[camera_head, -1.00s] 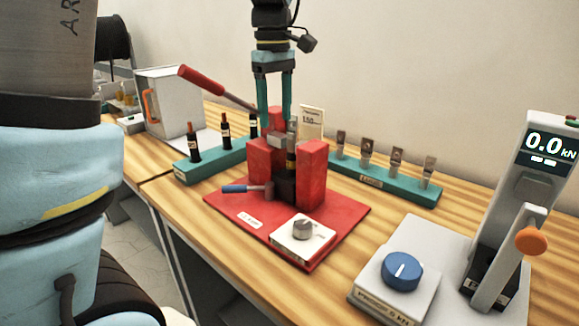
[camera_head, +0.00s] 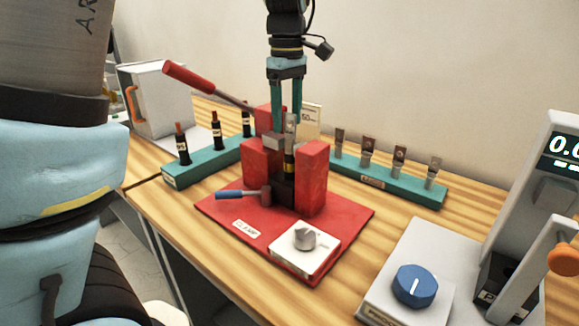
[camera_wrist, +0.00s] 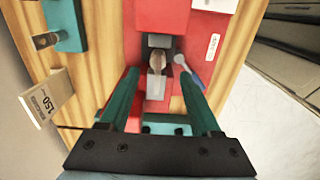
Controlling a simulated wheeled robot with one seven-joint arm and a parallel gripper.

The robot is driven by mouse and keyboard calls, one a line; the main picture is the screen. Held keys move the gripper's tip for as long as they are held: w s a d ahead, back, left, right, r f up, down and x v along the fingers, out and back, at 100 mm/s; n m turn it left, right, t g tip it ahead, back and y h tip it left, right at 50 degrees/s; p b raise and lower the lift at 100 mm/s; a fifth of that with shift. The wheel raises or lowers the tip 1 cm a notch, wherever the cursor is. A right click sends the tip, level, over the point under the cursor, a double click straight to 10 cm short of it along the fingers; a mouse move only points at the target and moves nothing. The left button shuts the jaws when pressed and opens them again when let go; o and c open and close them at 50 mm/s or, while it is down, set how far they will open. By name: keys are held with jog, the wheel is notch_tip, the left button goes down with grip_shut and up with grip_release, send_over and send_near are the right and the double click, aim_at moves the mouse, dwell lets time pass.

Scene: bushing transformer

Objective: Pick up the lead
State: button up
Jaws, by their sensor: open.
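In the wrist view the lug (camera_wrist: 157,60) shows end-on between the fingers. My gripper (camera_head: 286,118) points down over the press with its two teal fingers apart, one on each side of the lug. It also shows open in the wrist view (camera_wrist: 158,78). I cannot tell whether a finger touches the lug. The lead's lower part is hidden by the press blocks.
A green rack (camera_head: 172,178) with several dark leads stands left of the press, and another green rack (camera_head: 410,187) with several lugs stands right. A red lever (camera_head: 188,77) slopes out left. A white card (camera_head: 312,118) stands behind. A tester (camera_head: 500,240) stands front right.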

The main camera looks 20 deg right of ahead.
aim_at(290, 138)
jog(key=shift+s+d+f+p, duration=0.15)
jog(key=shift+f+p, duration=0.35)
jog(key=shift+f, duration=0.9)
jog(key=shift+d+f+p, duration=0.1)
jog(key=shift+f+p, duration=0.35)
jog(key=shift+f, duration=0.9)
grip_shut()
